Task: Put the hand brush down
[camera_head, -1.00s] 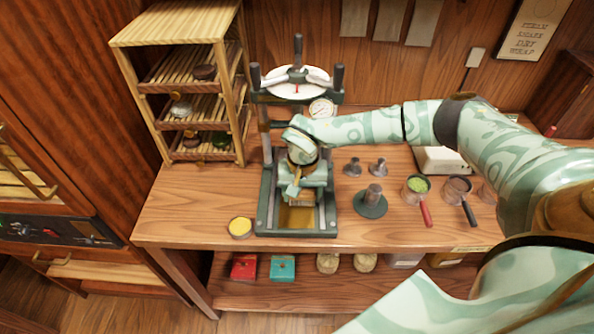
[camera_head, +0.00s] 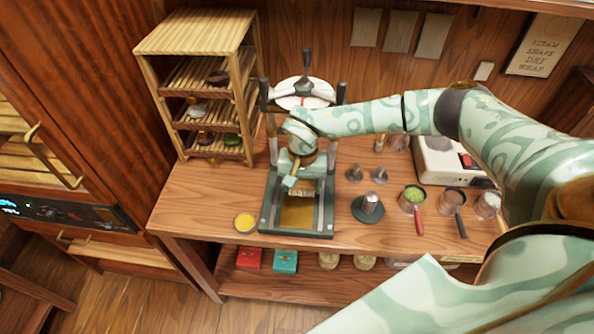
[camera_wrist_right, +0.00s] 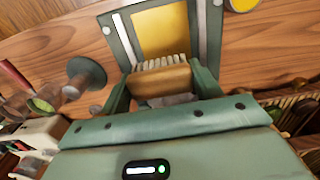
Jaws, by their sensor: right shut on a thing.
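The hand brush (camera_wrist_right: 160,80) has a wooden back and pale bristles. In the right wrist view it sits between the two fingers of my right gripper (camera_wrist_right: 163,88), which is shut on it. In the head view my right gripper (camera_head: 292,183) is over the press (camera_head: 328,215), and the brush (camera_head: 303,192) shows beside its fingers, bristles towards the yellow press plate (camera_head: 297,213). I cannot tell whether the bristles touch the plate. My left gripper is not in view.
A yellow-filled tin (camera_head: 245,222) stands left of the press. A dark round stand (camera_head: 368,207) and scoops with a red handle (camera_head: 419,222) and black handle (camera_head: 460,224) stand to the right. A slatted rack (camera_head: 190,35) stands behind left. Bare bench lies at the left (camera_head: 195,205).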

